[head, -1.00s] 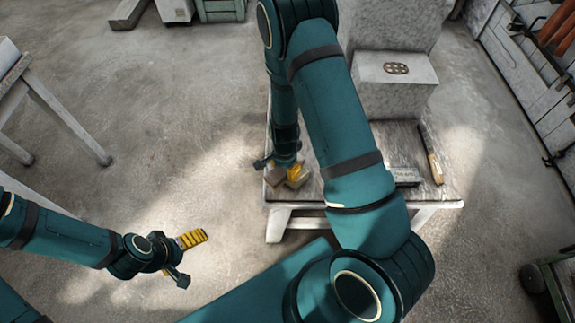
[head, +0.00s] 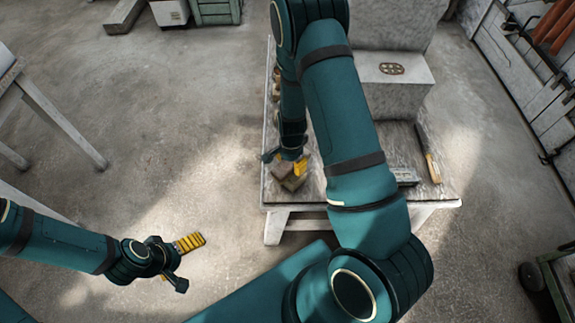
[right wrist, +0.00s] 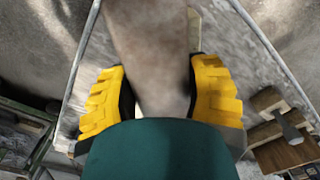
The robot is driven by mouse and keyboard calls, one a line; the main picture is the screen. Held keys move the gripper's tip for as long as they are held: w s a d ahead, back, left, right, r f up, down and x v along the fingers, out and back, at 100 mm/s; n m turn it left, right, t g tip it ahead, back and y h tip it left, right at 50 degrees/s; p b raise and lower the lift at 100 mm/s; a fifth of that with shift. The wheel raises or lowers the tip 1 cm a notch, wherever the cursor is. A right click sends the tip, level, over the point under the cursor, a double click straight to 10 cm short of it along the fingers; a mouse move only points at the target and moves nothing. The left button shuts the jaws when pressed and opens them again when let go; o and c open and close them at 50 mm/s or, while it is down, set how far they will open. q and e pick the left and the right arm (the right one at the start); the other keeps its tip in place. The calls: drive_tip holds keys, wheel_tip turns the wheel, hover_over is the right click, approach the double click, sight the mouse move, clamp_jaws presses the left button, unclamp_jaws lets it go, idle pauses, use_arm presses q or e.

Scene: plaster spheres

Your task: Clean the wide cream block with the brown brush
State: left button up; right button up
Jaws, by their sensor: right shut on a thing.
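My right gripper (head: 300,166) is low over the left front of the table. Its yellow fingers are shut on a blurred brown-grey thing, which I take as the brush (right wrist: 150,50); it fills the middle of the right wrist view between the fingers (right wrist: 160,98). A pale block edge, perhaps the cream block (right wrist: 194,28), shows behind it, mostly hidden. In the head view a brownish block (head: 293,182) sits under the fingers; I cannot tell whether they touch. My left gripper (head: 180,258) is off the table at lower left, its opening unclear.
The table (head: 440,185) also holds a pale stone block (head: 398,98) at the back, a tool with a wooden handle (head: 433,166) and a dark-grey block (head: 405,176) at right. Brown wooden pieces (right wrist: 275,105) lie to the right in the wrist view.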

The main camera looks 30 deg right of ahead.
sight(282, 169)
drive_tip(key=shift+d, duration=0.25)
drive_tip(key=shift+a, duration=0.15)
drive_tip(key=shift+s+a+p, duration=0.2)
drive_tip(key=shift+s+a, duration=0.05)
drive_tip(key=shift+a, duration=0.75)
drive_tip(key=shift+s+a+p, duration=0.15)
drive_tip(key=shift+s+a, duration=0.05)
drive_tip(key=shift+a, duration=0.8)
drive_tip(key=shift+w+d+r+p, duration=0.15)
drive_tip(key=shift+d+r+p, duration=0.15)
drive_tip(key=shift+d, duration=0.25)
drive_tip(key=shift+w+d+r+p, duration=0.1)
drive_tip(key=shift+d+r+p, duration=0.05)
drive_tip(key=shift+d+r, duration=0.35)
drive_tip(key=shift+f, duration=0.15)
drive_tip(key=shift+f+b, duration=0.6)
drive_tip(key=shift+f, duration=0.1)
